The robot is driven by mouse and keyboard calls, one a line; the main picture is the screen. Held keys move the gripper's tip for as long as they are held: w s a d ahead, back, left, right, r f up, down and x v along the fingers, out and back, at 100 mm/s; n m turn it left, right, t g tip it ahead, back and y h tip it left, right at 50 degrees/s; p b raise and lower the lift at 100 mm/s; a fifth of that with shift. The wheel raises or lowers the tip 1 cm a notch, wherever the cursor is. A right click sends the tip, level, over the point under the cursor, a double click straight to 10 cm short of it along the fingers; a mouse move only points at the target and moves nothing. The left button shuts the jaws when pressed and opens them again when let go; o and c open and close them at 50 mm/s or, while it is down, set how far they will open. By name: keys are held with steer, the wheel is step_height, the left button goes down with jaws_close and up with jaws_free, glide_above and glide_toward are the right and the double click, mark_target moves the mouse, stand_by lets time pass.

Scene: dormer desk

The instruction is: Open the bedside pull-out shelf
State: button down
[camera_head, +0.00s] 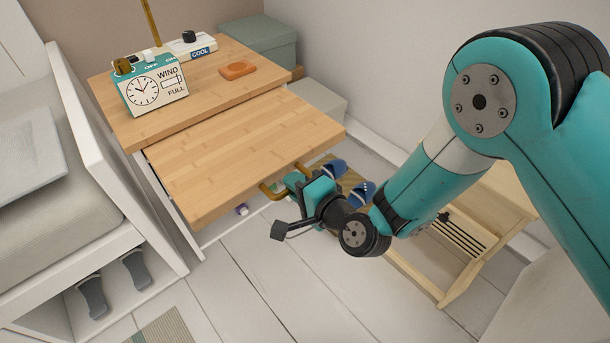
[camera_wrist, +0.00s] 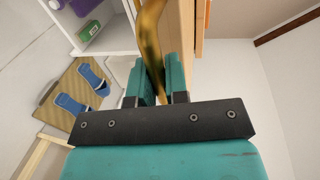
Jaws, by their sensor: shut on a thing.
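The bedside pull-out shelf (camera_head: 245,148) is a light wooden board that stands well out from under the bedside table's top (camera_head: 205,92). A brass handle (camera_head: 268,190) is fixed to its front edge. My gripper (camera_head: 292,183) is at this handle in the head view. In the wrist view, my gripper's teal fingers (camera_wrist: 161,82) are shut on the brass handle (camera_wrist: 150,40), with the shelf's wooden front (camera_wrist: 186,40) just to the right.
A clock box (camera_head: 155,90) and an orange object (camera_head: 237,70) stand on the tabletop. Blue slippers (camera_head: 335,166) lie on a mat beyond my gripper. A low wooden stand (camera_head: 450,285) is below my arm. A bed (camera_head: 60,170) is at left. Floor (camera_head: 245,270) in front is clear.

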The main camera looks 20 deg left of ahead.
steer(key=shift+w+d, duration=0.15)
steer(key=c, duration=1.2)
jaws_free()
steer(key=shift+o, duration=0.4)
steer(key=shift+s, duration=0.25)
